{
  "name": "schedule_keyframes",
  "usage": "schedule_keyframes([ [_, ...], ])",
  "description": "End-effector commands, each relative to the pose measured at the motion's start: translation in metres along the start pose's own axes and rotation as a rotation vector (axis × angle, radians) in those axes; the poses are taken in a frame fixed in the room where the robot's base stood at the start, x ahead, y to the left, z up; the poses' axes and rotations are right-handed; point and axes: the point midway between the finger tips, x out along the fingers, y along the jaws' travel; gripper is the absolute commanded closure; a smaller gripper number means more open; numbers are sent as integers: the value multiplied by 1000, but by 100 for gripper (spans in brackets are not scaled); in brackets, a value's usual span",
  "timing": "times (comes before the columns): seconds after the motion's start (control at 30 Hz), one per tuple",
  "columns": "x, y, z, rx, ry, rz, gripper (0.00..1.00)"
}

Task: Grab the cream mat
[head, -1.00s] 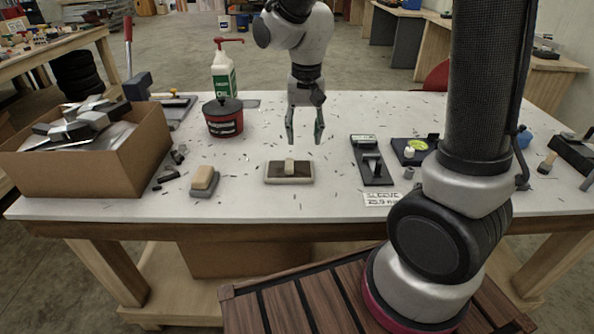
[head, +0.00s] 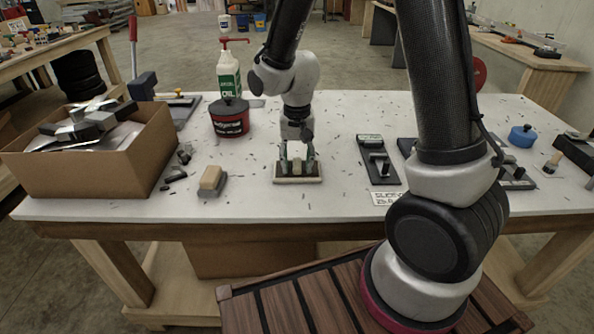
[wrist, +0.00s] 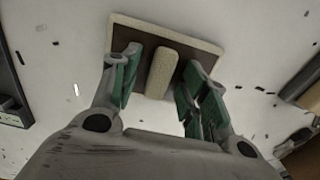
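The cream mat (head: 278,181) lies flat near the middle of the table, a rectangular cream pad with a dark brown top. A rounded cream bar stands along its middle; it and the mat's edge (wrist: 208,45) show in the wrist view. My gripper (head: 297,165) is down over the mat, pointing downward. In the wrist view my gripper (wrist: 160,88) has its green-padded fingers apart, one on each side of the bar. Gaps show between bar and pads, so nothing is held. The fingers hide part of the mat.
A tan block on a grey base (head: 212,182) sits to the left, near a cardboard box (head: 90,168) of metal parts. A red tub (head: 229,118) stands behind. A black tool (head: 376,160) lies to the right. Small dark chips dot the table.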

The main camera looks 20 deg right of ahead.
Motion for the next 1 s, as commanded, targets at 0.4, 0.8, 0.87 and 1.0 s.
schedule_keyframes([
  [0.4, 0, 0, 0, 0, 0, 0, 100],
  [0.8, -51, -1, -1, 0, 5, -4, 100],
  [0.87, -63, -1, -1, 0, 5, -4, 100],
  [1.0, -87, -1, -2, 0, 3, -3, 100],
])
